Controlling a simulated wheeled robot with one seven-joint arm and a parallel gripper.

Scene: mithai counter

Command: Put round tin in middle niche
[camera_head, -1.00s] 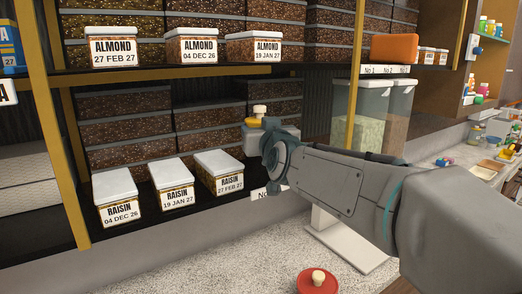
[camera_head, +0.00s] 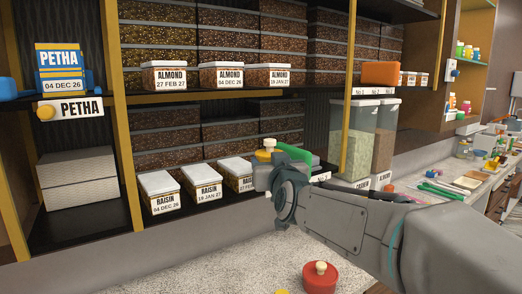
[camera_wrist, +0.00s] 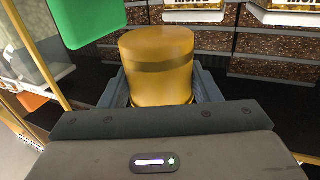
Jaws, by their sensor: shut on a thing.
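The round tin (camera_wrist: 157,62) is a plain gold cylinder with a lid, upright between the jaws in the wrist view. My gripper (camera_wrist: 157,92) is shut on it. In the head view my gripper (camera_head: 268,172) is in front of the shelf, just right of the raisin boxes. A yellow part of the tin (camera_head: 262,156) shows above it; the rest is hidden. No opening is marked as the middle niche, so I cannot tell which one it is.
A green thing (camera_head: 292,152) is close right of my gripper. Raisin boxes (camera_head: 200,188) line the lower shelf, almond boxes (camera_head: 221,76) the upper. Clear bins (camera_head: 372,140) stand at right. A red tin (camera_head: 320,280) with a cream knob sits on the counter.

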